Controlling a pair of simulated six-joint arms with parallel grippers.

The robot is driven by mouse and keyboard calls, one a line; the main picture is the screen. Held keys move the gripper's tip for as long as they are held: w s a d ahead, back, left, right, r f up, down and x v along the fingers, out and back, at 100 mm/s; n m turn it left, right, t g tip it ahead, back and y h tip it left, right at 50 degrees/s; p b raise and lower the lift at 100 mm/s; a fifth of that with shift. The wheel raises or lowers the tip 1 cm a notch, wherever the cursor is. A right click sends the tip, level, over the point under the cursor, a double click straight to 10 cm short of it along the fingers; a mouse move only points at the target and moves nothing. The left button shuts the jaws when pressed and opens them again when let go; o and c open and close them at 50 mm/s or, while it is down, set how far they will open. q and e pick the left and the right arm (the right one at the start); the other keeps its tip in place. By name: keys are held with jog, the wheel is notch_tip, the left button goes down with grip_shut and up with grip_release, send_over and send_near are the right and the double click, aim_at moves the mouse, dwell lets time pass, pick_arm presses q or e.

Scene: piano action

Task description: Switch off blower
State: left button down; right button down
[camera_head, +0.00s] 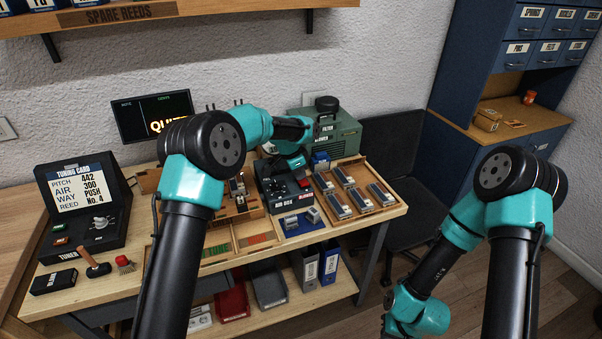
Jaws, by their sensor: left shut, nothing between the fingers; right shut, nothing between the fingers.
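A green metal box (346,137) with a dark top fitting stands at the back right of the bench; its small label is hard to read, and it may be the blower. My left arm crosses its left front and hides part of it. A black air box (272,187) with knobs and a red part stands in front of it. My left gripper (303,172) is small and dark, pointing down over the back of the air box; it holds nothing visible. I cannot tell whether it touches the box. My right arm hangs down right of the bench, its gripper outside the picture.
A wooden tray (366,218) of metal reed blocks lies right of the air box. A tuner (85,215) with a tuning card stands at the left. A dark screen (152,114) is behind. A dark chair (405,215) and blue cabinet (480,75) are right of the bench.

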pick_arm(q)
jog(key=shift+s+d+r, duration=0.2)
jog(key=shift+s+d, duration=0.05)
jog(key=shift+s, duration=0.35)
jog(key=shift+r, duration=0.1)
jog(key=w+v, duration=0.2)
jog(key=v, duration=1.1)
jog(key=shift+r, duration=0.4)
